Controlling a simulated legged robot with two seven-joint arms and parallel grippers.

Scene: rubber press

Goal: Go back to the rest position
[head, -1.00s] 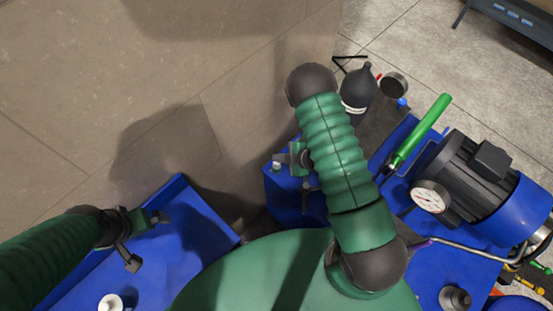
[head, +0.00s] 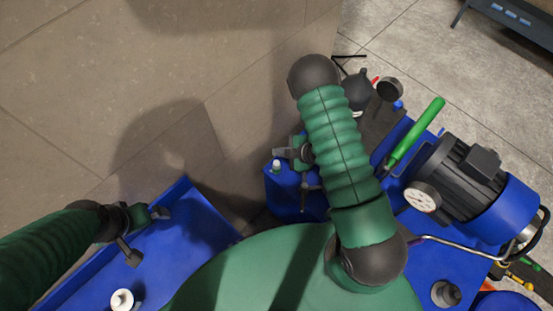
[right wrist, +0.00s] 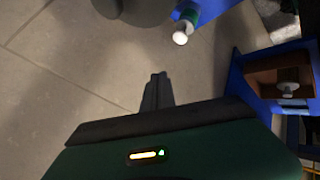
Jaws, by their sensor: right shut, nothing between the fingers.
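My right gripper (head: 279,153) shows in the head view beside my green right arm, partly hidden by it, above the left end of the blue press frame. In the right wrist view its fingers (right wrist: 157,77) are together with nothing between them, over the tiled floor. My left gripper (head: 147,236) is at the lower left, its two fingers spread apart and empty, above a blue surface (head: 190,225).
The blue machine on the right carries a motor (head: 463,172), a pressure gauge (head: 422,197) and a green-handled lever (head: 416,135). A dark bottle-shaped part (head: 358,92) stands behind my right arm. Open tiled floor (head: 80,100) lies at the upper left.

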